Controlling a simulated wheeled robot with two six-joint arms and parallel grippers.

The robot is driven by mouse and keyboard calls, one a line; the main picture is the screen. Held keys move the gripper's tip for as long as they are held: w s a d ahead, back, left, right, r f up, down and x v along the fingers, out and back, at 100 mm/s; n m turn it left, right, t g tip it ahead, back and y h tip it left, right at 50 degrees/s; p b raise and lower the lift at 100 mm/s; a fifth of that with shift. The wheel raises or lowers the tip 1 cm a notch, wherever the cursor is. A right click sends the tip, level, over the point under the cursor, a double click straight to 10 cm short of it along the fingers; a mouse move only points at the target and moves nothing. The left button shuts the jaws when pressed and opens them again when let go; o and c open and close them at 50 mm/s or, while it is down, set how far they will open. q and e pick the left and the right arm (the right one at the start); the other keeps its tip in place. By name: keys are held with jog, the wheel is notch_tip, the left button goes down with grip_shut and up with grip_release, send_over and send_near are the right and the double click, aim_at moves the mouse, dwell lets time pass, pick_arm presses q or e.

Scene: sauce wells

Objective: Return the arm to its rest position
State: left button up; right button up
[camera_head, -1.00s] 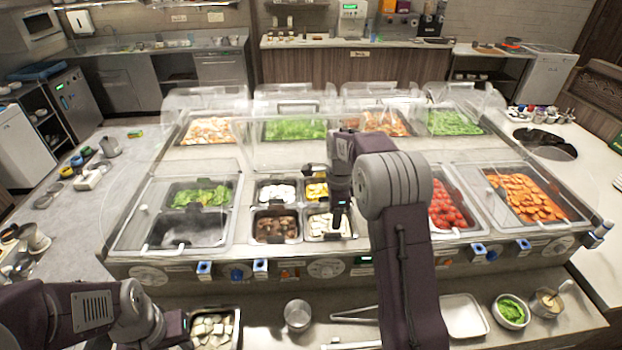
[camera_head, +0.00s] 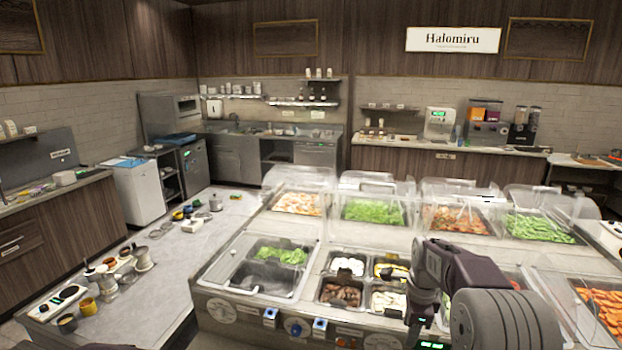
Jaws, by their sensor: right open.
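My right arm comes in from the lower right. Its open gripper (camera_head: 413,322) points down at the right side of the small wells, and nothing shows held in it. The small wells hold white pieces (camera_head: 347,265), yellow pieces (camera_head: 385,268), brown pieces (camera_head: 340,294) and pale pieces (camera_head: 388,300). The gripper is beside the pale pieces; its height above the counter is hard to tell. My left gripper is out of view.
The food counter (camera_head: 215,308) has clear raised lids (camera_head: 372,187) along its back. A pan of carrots (camera_head: 602,308) is at the right edge. Cups and jars stand on the left worktop (camera_head: 170,262). The air above the near-left counter is free.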

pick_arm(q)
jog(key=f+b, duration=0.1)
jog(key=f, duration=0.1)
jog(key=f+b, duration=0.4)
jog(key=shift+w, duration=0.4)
pick_arm(e)
jog(key=s+a+f+n, duration=0.3)
jog(key=s+f+n, duration=0.3)
jog(key=s+n, duration=0.4)
jog(key=s+a+f+n, duration=0.3)
jog(key=s+f+n, duration=0.3)
jog(key=s+n, duration=0.4)
jog(key=shift+s+a+f, duration=0.25)
jog(key=shift+s+a, duration=0.05)
jog(key=shift+s, duration=0.2)
